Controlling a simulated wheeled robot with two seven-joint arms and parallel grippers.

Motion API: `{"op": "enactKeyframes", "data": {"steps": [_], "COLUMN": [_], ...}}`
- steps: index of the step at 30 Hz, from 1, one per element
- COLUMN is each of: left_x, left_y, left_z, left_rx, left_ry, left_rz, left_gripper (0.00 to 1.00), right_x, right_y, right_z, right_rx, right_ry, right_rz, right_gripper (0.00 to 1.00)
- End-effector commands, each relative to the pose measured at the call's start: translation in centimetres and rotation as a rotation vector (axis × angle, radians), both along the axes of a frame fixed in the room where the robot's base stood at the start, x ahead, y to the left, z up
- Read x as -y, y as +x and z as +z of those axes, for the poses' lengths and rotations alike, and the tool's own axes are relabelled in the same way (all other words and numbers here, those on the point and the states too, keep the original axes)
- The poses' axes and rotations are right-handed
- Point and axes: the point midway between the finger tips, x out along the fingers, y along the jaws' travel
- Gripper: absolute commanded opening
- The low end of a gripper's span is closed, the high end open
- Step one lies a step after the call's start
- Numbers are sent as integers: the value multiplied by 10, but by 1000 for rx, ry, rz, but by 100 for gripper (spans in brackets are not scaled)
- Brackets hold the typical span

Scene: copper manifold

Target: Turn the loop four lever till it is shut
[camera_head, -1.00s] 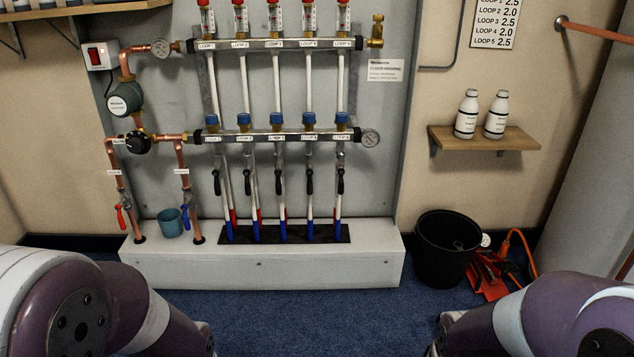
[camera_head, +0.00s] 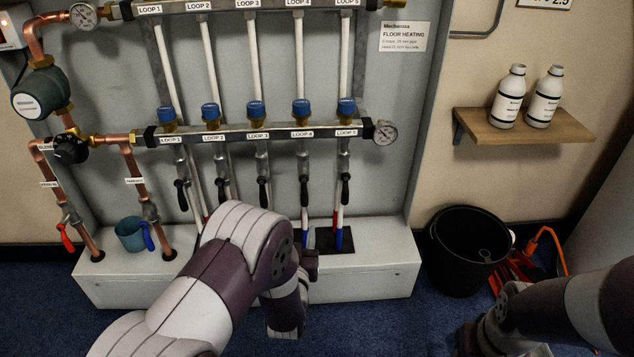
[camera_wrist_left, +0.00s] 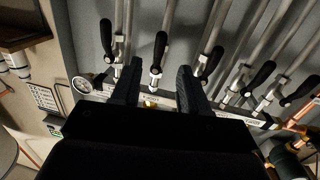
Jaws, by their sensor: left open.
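The loop four lever (camera_head: 304,190) is a black handle on the valve under the LOOP 4 label (camera_head: 303,134). It hangs down, in line with its pipe. In the left wrist view the lever (camera_wrist_left: 160,46) shows between the two fingers of my left gripper (camera_wrist_left: 159,68), which is open and holds nothing. I cannot tell from this view how far the lever is from the fingertips. In the head view my left arm (camera_head: 235,250) reaches in below the levers, and its fingers cannot be made out. My right arm (camera_head: 540,315) is at the lower right, its fingers out of view.
The loop five lever (camera_head: 345,190) and loop three lever (camera_head: 264,191) hang close on either side. A gauge (camera_head: 385,132) ends the lower bar. A black bucket (camera_head: 467,262) stands on the floor at right.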

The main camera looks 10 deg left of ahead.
Motion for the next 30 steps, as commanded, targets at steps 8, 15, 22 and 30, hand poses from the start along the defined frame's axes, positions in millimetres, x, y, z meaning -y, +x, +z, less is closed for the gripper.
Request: {"op": "enactKeyframes", "data": {"steps": [8, 15, 22, 30], "left_x": [-6, -14, -18, -18], "left_y": [37, 97, 124, 126], "left_z": [3, 3, 7, 10], "left_rx": [52, 47, 44, 44], "left_ry": [6, 8, 7, 7], "left_rz": [5, 2, 2, 1], "left_gripper": [44, 44, 44, 44], "right_x": [0, 0, 0, 0], "right_y": [0, 0, 0, 0], "right_z": [-26, -57, -67, -66], "right_rx": [0, 0, 0, 0], "right_ry": [0, 0, 0, 0], "right_rz": [0, 0, 0, 0], "right_gripper": [43, 43, 43, 43]}}
